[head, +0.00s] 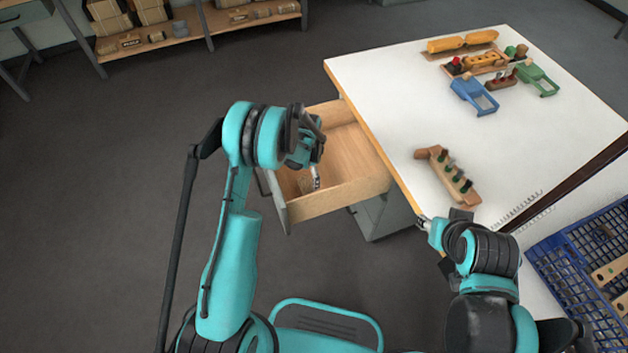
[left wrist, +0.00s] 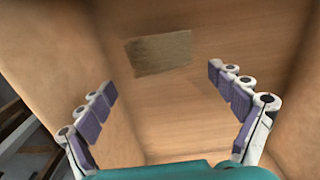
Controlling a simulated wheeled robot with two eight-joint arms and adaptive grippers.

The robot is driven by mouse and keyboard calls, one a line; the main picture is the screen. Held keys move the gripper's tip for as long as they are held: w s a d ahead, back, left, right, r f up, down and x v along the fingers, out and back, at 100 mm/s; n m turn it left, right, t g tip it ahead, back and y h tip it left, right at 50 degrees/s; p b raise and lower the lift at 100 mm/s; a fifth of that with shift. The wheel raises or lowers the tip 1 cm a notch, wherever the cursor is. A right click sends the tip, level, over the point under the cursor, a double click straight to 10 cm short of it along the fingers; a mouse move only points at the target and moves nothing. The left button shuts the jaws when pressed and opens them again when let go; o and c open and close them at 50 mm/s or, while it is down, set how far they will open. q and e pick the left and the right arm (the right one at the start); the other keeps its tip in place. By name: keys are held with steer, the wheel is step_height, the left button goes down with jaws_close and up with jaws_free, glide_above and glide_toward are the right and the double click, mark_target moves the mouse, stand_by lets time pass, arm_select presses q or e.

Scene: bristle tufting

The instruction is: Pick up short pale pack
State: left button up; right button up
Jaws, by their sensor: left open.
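A short pale tan pack (left wrist: 160,52) lies flat on the floor of the open wooden drawer (head: 352,150). In the head view the pack (head: 304,186) is small and partly hidden by my left gripper (head: 315,176). My left gripper is inside the drawer with its fingers pointing down at the pack. In the left wrist view its two padded fingers (left wrist: 162,82) are wide apart with nothing between them, and the pack shows beyond the fingertips. My right gripper (head: 426,223) is at the table's front edge; its jaws are too small to read.
The drawer's walls (head: 330,200) stand close around my left gripper. The white table (head: 400,90) carries a wooden block with dark green pegs (head: 450,175), blue and green tools (head: 474,95), and yellow pieces (head: 460,42) at the back. A blue crate (head: 580,250) stands at the right.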

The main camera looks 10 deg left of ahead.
mark_target(307, 185)
arm_select(q)
step_height(307, 185, down, 3)
steer(key=shift+r+b, duration=0.1)
steer(key=shift+b, duration=0.5)
steer(key=f+b, duration=0.1)
steer(key=f, duration=0.1)
steer(key=a+f+b, duration=0.1)
steer(key=f, duration=0.2)
steer(key=shift+s+b, duration=0.1)
steer(key=shift+b, duration=0.3)
steer(key=shift+c, duration=1.2)
steer(key=c, duration=1)
